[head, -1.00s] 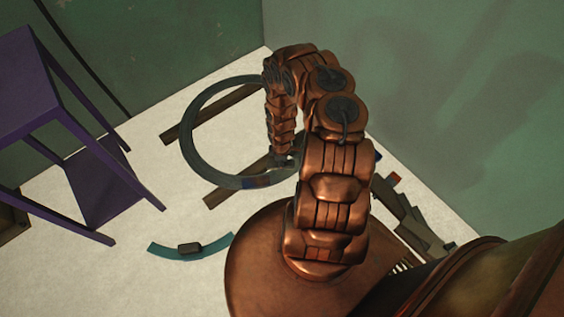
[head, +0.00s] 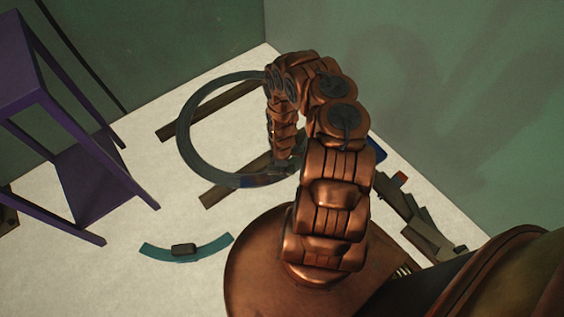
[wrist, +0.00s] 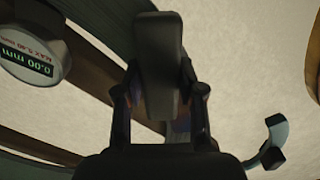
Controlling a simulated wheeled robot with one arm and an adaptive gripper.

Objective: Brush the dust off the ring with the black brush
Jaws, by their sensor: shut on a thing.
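The ring (head: 187,145) is a large grey-teal hoop lying across two wooden beams in the head view. A blue and brownish patch shows on its near side; I cannot tell whether this is dust. My gripper (head: 283,166) is low over the ring's near right part, partly hidden by my arm. In the wrist view my gripper (wrist: 160,95) is shut on a dark, upright block, the black brush (wrist: 158,45). Blue and brown patches show behind the fingers. The brush's lower end is hidden, so I cannot tell whether it touches the ring.
A gauge (wrist: 32,50) reading 0.00 mm is at left in the wrist view. A teal arc piece (head: 215,247) with a dark block (head: 184,250) lies on the floor. A purple stand (head: 95,185) is at left. Grey scraps (head: 415,220) lie by the right wall.

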